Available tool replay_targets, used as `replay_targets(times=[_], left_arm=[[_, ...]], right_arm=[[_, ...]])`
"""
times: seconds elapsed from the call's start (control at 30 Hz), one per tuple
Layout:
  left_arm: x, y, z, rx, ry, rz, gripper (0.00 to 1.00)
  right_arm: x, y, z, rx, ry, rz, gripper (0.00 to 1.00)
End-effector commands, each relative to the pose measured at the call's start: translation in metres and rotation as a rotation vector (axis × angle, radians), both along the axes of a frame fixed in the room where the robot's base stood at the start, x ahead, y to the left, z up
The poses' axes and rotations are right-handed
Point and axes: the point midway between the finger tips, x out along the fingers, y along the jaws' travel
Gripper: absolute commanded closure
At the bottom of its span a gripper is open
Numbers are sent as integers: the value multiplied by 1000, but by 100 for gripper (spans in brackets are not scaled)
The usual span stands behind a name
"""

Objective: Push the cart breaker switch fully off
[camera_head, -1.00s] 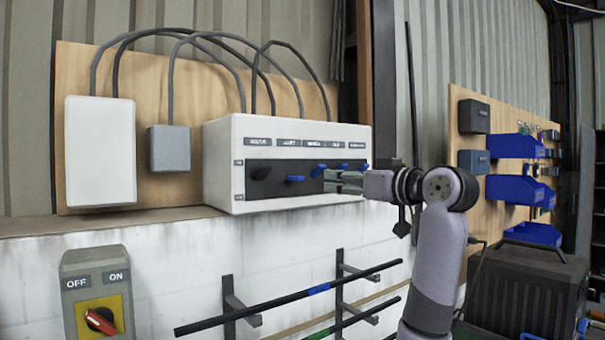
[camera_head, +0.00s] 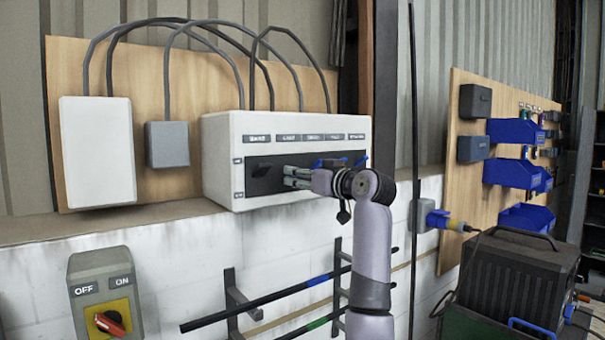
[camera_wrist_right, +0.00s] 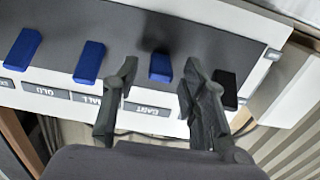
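The white breaker box (camera_head: 222,150) has a dark panel with a row of levers under printed labels. A black lever (camera_head: 262,170) is at the left end. My right gripper (camera_head: 287,176) is at the panel just right of it, its fingers hiding the lever under the second label. In the right wrist view, the blue cart switch (camera_wrist_right: 160,67) lies by the label reading like "CART", between the two spread, empty fingertips of my right gripper (camera_wrist_right: 160,72). I cannot tell whether they touch it. More blue levers (camera_wrist_right: 88,62) are to the left there. My left gripper is out of view.
A grey OFF/ON box (camera_head: 100,290) with a red knob is at the lower left. Wall-mounted bars (camera_head: 262,301) run below the ledge. A black machine (camera_head: 515,275) and blue bins (camera_head: 515,172) are at the right.

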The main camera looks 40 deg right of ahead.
Motion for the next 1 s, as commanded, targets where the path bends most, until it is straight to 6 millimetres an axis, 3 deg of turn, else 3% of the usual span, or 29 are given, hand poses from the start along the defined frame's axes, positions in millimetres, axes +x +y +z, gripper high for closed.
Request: replay_targets(times=[0.1,0.7,1.0], left_arm=[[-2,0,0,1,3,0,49],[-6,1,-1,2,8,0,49],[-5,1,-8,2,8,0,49]], right_arm=[[0,0,0,0,0,0,61],[-1,0,0,0,0,0,100],[-1,0,-3,-1,-14,1,100]])
